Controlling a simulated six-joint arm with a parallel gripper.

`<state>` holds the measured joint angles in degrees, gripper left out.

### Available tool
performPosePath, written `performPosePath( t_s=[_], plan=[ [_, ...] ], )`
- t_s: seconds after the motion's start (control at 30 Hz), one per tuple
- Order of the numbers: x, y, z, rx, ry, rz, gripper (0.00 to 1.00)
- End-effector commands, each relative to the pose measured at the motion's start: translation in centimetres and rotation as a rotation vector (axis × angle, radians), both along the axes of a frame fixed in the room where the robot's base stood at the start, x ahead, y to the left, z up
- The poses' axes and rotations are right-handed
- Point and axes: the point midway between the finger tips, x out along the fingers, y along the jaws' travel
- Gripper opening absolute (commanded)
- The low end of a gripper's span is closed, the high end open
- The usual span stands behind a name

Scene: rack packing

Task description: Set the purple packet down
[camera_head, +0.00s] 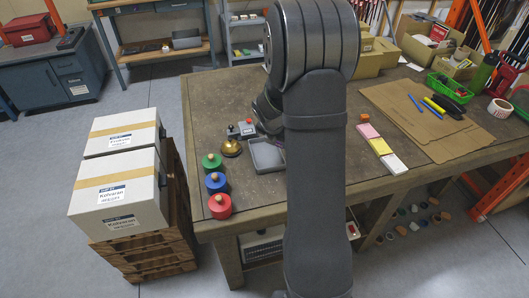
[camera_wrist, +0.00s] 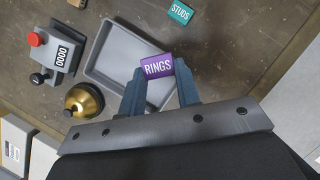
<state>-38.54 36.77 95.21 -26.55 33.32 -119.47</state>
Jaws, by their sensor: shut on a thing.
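The purple packet (camera_wrist: 158,67), labelled RINGS, is between the tips of my gripper (camera_wrist: 158,78) in the wrist view. Both bluish fingers are closed on its sides. The packet overlaps the right part of a shallow grey tray (camera_wrist: 118,50) in that view; I cannot tell how high above it the packet is. In the head view the tray (camera_head: 265,156) lies on the workbench, partly behind my arm. My arm hides the gripper and nearly all of the packet there.
A brass bell (camera_wrist: 84,99) and a grey counter box with a red button (camera_wrist: 58,55) stand left of the tray. A teal STUDS packet (camera_wrist: 181,12) lies beyond it. Green (camera_head: 211,162), blue (camera_head: 215,182) and red (camera_head: 219,205) knobbed pots line the workbench's left edge (camera_head: 194,215).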

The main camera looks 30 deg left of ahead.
Motion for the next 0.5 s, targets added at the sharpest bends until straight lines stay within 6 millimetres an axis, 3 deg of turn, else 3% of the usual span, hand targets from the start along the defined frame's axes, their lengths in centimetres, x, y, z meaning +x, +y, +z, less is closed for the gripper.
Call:
performPosePath(
  t_s=[0.2, 0.5],
  plan=[
    [-0.5, 4.3, -2.7, -0.001, 0.000, 0.003, 0.08],
    [-0.6, 5.5, -4.4, -0.001, 0.001, -0.003, 0.08]
  ],
)
